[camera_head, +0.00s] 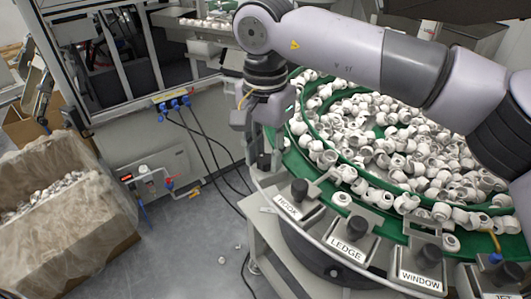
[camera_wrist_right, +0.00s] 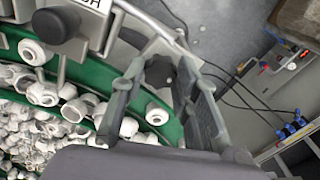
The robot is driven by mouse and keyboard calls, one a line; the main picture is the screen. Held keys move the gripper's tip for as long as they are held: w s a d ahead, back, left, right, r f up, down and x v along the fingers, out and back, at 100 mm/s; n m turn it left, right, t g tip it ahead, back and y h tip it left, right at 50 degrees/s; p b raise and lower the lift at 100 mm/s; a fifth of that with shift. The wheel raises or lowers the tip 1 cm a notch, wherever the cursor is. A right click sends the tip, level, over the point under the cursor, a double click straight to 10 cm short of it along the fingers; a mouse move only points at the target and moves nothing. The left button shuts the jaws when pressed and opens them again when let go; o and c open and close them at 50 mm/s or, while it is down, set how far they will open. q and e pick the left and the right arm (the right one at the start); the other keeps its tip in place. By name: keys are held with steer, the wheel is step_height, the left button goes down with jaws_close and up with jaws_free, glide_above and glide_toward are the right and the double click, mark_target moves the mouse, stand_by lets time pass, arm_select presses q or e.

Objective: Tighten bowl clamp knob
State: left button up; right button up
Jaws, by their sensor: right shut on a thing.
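My right gripper (camera_head: 264,150) reaches down at the left rim of the green bowl feeder (camera_head: 297,170). In the right wrist view its two fingers (camera_wrist_right: 165,85) stand either side of a dark clamp knob (camera_wrist_right: 160,72) and are shut on it. In the head view the fingers mostly hide this knob. Further black knobs stand along the bowl's front rim, by the labels HOOK (camera_head: 299,189), LEDGE (camera_head: 358,225) and WINDOW (camera_head: 429,256). One of these knobs also shows in the right wrist view (camera_wrist_right: 57,26). My left gripper is not in view.
Many white caps (camera_head: 370,125) fill the bowl. A cardboard box with a plastic liner (camera_head: 75,225) stands on the floor at left. A machine cabinet (camera_head: 170,150) with blue connectors and black cables stands behind. The floor between is mostly clear.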

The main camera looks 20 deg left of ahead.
mark_target(265, 158)
steer(key=m+b, duration=0.1)
steer(key=m, duration=0.3)
steer(key=shift+m, duration=0.3)
steer(key=m+b, duration=0.1)
steer(key=m, duration=0.4)
steer(key=shift+m, duration=0.3)
steer(key=m+b, duration=0.1)
steer(key=m, duration=0.3)
steer(key=m+b, duration=0.1)
steer(key=m, duration=0.4)
steer(key=shift+m, duration=0.3)
steer(key=o, duration=1.2)
steer(key=shift+c, duration=0.2)
step_height(265, 158, up, 12)
